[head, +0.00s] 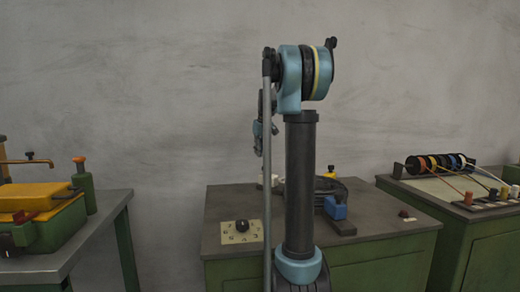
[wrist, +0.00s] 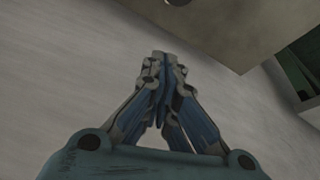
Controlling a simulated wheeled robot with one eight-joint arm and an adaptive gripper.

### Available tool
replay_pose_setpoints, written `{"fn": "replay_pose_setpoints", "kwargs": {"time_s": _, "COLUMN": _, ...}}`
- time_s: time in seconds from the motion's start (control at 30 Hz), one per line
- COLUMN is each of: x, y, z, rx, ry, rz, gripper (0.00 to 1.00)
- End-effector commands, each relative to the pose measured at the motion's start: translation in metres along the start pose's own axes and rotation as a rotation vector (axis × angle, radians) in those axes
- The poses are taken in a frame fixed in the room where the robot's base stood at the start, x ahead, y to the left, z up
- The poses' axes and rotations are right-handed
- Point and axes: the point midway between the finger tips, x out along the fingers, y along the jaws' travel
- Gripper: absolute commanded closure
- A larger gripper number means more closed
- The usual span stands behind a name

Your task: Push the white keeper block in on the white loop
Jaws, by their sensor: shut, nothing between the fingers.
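On the right bench in the head view, a black roller (head: 428,163) carries several coloured loops. The white loop (head: 484,170) appears as a pale cord running to the lower right. A small white block (head: 515,190) near the picture's right edge looks like the white keeper block; it is too small to tell how it sits on the loop. My gripper (wrist: 162,62) is shut and empty in the wrist view. In the head view it hangs beside my arm, partly hidden, well left of the right bench. The wrist view shows neither loop nor block.
The middle bench (head: 385,222) holds a dial (head: 241,226) and a blue part (head: 335,209). A yellow and green machine (head: 35,205) stands on the left bench.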

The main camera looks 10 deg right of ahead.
Motion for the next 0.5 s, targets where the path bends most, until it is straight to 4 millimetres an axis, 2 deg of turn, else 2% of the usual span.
{"fn": "replay_pose_setpoints", "kwargs": {"time_s": 0.1, "x": 0.021, "y": 0.0, "z": 0.0, "rx": 0.0, "ry": 0.0, "rz": 0.0, "gripper": 1.0}}
{"fn": "replay_pose_setpoints", "kwargs": {"time_s": 0.33, "x": 0.054, "y": -0.001, "z": 0.0, "rx": 0.0, "ry": 0.0, "rz": 0.0, "gripper": 1.0}}
{"fn": "replay_pose_setpoints", "kwargs": {"time_s": 0.5, "x": 0.045, "y": -0.001, "z": 0.021, "rx": 0.0, "ry": 0.0, "rz": 0.0, "gripper": 1.0}}
